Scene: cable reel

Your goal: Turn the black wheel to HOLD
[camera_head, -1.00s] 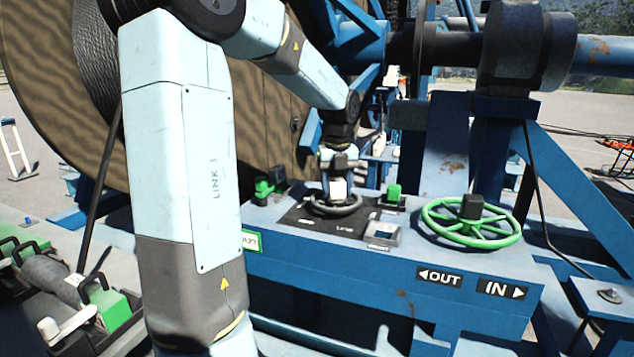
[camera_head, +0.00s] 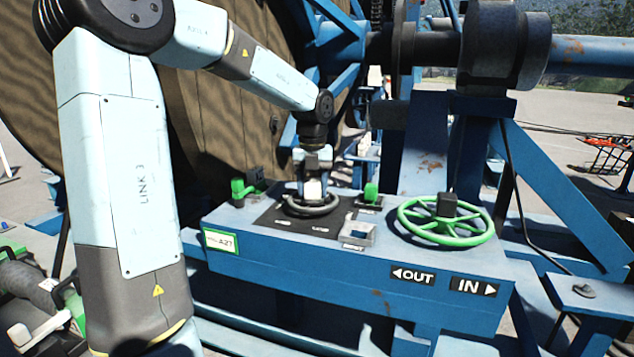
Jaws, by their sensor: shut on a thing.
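The black wheel (camera_head: 313,210) is a small dark ring on a black plate (camera_head: 272,218) on top of the blue control box. Pale labels sit on the plate, too small to read, so I cannot tell which setting the wheel is at. My gripper (camera_head: 312,196) points straight down from above and is shut on the wheel near its middle. The gripper and wrist hide the wheel's centre and its far side.
A larger green handwheel (camera_head: 446,220) stands on the box at the right, above OUT and IN signs (camera_head: 444,281). Small green handles (camera_head: 370,193) (camera_head: 240,189) stand behind and left of the plate. A wooden cable reel (camera_head: 215,120) rises behind my arm.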

